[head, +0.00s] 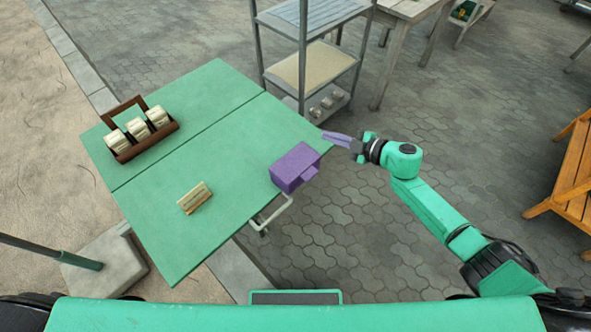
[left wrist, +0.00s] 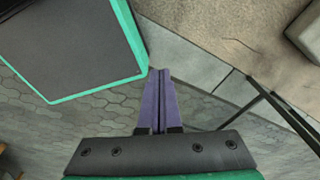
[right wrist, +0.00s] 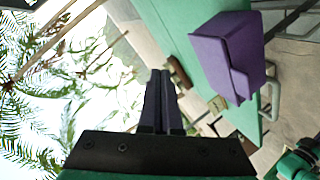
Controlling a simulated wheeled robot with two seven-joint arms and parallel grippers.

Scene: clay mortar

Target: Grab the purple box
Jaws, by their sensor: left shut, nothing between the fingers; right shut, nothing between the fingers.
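The purple box (head: 294,167) sits on the green table (head: 200,235) near its right corner, with a small block-like part on its front right side. It also shows in the right wrist view (right wrist: 226,54), at the upper right. My right gripper (head: 326,136) is shut and empty, just beyond the table's right corner, apart from the box and a little behind it to the right. My left gripper (left wrist: 160,72) shows only in the left wrist view. It is shut and empty, away from the box, with paving below it.
A brown wooden carrier (head: 130,150) with several pale jars stands at the table's far left. A small wooden slatted piece (head: 195,197) lies left of the box. A metal shelf rack (head: 302,60) stands behind the table. The middle of the tabletop is clear.

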